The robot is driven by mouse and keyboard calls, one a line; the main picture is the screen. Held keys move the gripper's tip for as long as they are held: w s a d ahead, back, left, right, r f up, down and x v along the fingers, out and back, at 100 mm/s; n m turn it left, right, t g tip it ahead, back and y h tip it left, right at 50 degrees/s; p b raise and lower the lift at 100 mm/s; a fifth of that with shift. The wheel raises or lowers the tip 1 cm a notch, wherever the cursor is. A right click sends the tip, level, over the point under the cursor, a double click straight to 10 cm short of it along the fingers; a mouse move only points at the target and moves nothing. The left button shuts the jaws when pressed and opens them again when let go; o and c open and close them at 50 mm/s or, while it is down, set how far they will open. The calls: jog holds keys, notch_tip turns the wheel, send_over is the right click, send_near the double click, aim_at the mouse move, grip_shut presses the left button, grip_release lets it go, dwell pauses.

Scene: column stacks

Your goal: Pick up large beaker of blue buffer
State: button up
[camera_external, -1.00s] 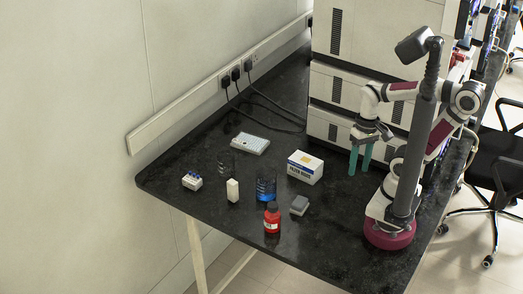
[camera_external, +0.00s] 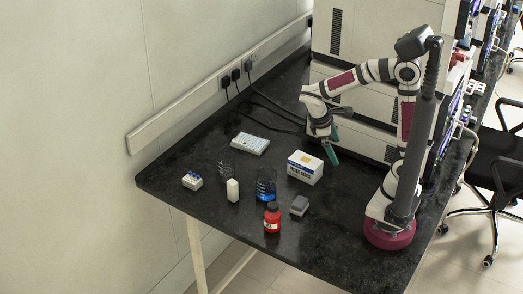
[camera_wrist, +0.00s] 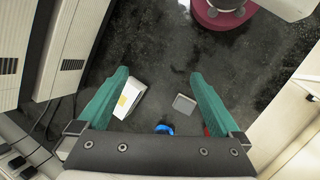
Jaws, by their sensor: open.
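The large beaker of blue buffer (camera_external: 266,187) is clear glass with blue liquid low inside. It stands upright on the dark bench, just behind a red bottle. In the wrist view only a bit of the blue liquid (camera_wrist: 164,129) shows above the gripper body, between the fingers. My gripper (camera_external: 333,151) is open and empty, with teal fingers, raised above the bench, behind and to the right of the beaker.
The red bottle (camera_external: 272,218) stands close in front of the beaker. A filter box (camera_external: 305,167) and a grey block (camera_external: 299,205) are to its right. A white block (camera_external: 232,190), an empty beaker (camera_external: 226,165), a vial rack (camera_external: 192,181) and a well plate (camera_external: 250,143) lie leftward.

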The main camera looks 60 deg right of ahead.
jog(key=w+a+f+n+t+h, duration=0.1)
jog(key=w+a+f+n+h, duration=0.15)
jog(key=w+n, duration=0.3)
jog(key=w+a+f+n+t+h, duration=0.1)
jog(key=w+f+n+h, duration=0.1)
jog(key=w+n+h, duration=0.3)
jog(key=n+t+h, duration=0.1)
jog(key=n+t, duration=0.3)
jog(key=n, duration=0.2)
send_over(263, 188)
notch_tip(263, 188, down, 6)
jog(key=shift+n+t, duration=0.3)
jog(key=shift+n, duration=0.05)
notch_tip(263, 188, down, 8)
jog(key=shift+s+a+r, duration=0.1)
jog(key=shift+s+a, duration=0.05)
jog(key=x, duration=0.4)
jog(key=shift+d, duration=0.45)
jog(key=c, duration=1.4)
jog(key=shift+o, duration=0.2)
